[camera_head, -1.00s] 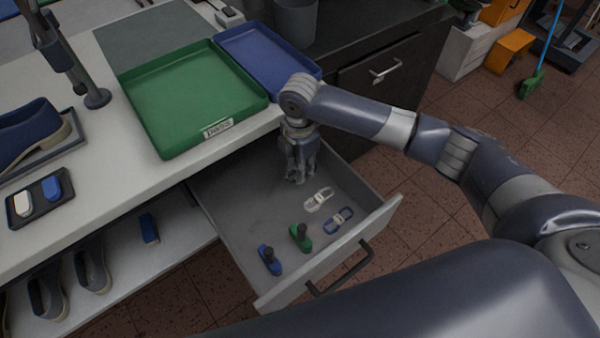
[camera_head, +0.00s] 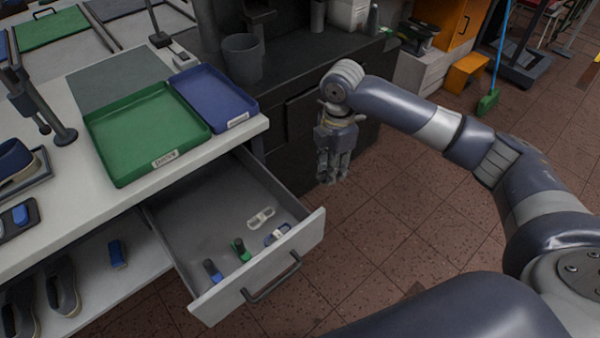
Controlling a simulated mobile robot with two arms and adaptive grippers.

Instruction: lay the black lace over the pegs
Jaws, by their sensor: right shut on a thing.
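My right gripper (camera_head: 333,168) is above the floor to the right of the open drawer, fingers pointing down. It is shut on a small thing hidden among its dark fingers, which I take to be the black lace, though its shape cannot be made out. No other black lace shows. In the drawer (camera_head: 185,235) lie a white looped piece (camera_head: 261,217) and a blue one (camera_head: 277,234), which look like bundled laces. I cannot make out any pegs in this view. My left gripper is not in view.
A green tray (camera_head: 115,172) and a blue tray (camera_head: 245,103) sit on the white bench (camera_head: 80,205) above the drawer. A green-based piece (camera_head: 241,251) and a blue-based one (camera_head: 213,271) stand in the drawer. A grey bin (camera_head: 243,60) stands behind. Floor right of the drawer is open.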

